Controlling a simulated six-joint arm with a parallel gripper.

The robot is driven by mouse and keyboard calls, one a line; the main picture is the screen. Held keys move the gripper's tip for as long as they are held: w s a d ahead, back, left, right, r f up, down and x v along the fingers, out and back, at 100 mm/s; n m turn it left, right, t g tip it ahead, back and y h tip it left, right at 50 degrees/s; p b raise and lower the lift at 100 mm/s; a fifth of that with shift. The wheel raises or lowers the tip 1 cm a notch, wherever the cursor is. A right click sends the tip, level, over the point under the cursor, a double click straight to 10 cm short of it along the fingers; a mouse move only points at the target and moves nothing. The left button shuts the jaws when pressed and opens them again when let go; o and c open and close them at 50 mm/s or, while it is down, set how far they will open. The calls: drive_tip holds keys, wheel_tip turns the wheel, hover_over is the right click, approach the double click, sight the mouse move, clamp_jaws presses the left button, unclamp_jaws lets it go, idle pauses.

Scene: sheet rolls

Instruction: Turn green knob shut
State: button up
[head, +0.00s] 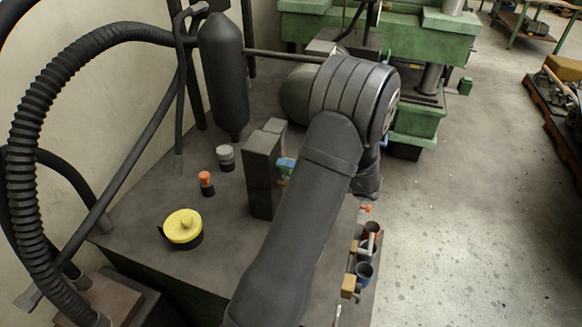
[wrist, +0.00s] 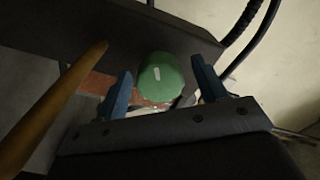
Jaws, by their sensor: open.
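My gripper (wrist: 162,68) is open, with one blue finger to the left of the knob and one to the right. Gaps show between the fingers and the knob, and nothing is held. In the head view my arm covers the middle of the bench and I cannot make out the green knob. A small blue part (head: 286,165) shows there beside a dark upright block (head: 262,170); I cannot tell if it is a finger.
A yellow round knob or lid (head: 183,226), an orange-capped piece (head: 206,181) and a grey-capped piece (head: 225,156) stand left on the dark bench (head: 140,205). A blurred yellow-brown bar (wrist: 50,110) crosses the wrist view's left.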

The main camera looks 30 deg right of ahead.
drive_tip(key=c, duration=1)
